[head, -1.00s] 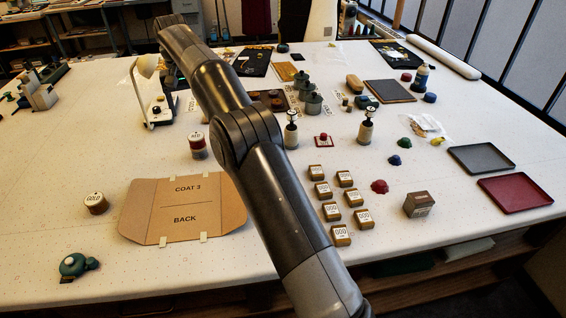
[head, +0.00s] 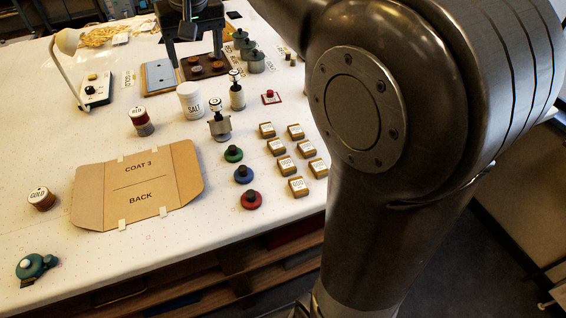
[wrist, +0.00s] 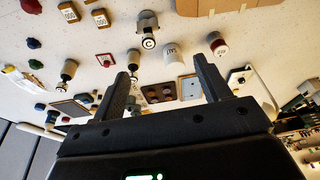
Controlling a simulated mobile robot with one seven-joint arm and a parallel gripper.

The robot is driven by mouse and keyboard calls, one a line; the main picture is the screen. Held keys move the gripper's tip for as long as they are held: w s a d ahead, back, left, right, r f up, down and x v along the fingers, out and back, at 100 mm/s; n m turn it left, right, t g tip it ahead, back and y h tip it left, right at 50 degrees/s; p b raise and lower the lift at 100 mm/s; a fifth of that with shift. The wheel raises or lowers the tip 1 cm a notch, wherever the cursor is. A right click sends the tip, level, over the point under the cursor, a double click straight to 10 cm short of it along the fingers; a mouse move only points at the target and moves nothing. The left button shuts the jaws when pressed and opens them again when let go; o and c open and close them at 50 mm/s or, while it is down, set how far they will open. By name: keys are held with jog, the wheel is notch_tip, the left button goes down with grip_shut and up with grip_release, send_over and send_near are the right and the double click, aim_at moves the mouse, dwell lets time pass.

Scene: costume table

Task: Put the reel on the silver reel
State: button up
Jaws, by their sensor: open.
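A reel labelled GOLD (head: 40,200) stands alone on the white table, left of the brown card. A short stack with a RED-labelled reel (head: 138,115) on top stands behind the card; a greyish-brown reel (head: 144,129) shows beneath it, and I cannot read whether it is the silver one. The stack also shows in the wrist view (wrist: 217,45). My gripper (head: 196,58) is open and empty near the back of the table, by a brown board with dark discs, well away from both. Its spread fingers show in the wrist view (wrist: 160,72).
A white SALT jar (head: 191,100) and metal-topped stamps (head: 219,122) stand right of the stack. The card (head: 138,187) lies flat between the gold reel and several small labelled boxes (head: 286,166). A lamp (head: 66,60) rises at left. A teal tape dispenser (head: 32,267) sits at front left.

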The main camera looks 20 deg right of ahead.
jog(key=s+d+f, duration=0.3)
jog(key=s+f, duration=0.1)
jog(key=s, duration=0.4)
jog(key=s+d+f+t, duration=0.1)
jog(key=s+f, duration=0.3)
jog(key=s, duration=0.4)
jog(key=s+d+f+t, duration=0.1)
jog(key=s+d+f, duration=0.3)
jog(key=s, duration=0.4)
jog(key=shift+d+f+m+h, duration=0.15)
jog(key=shift+d+m+h, duration=0.15)
jog(key=shift+m, duration=0.1)
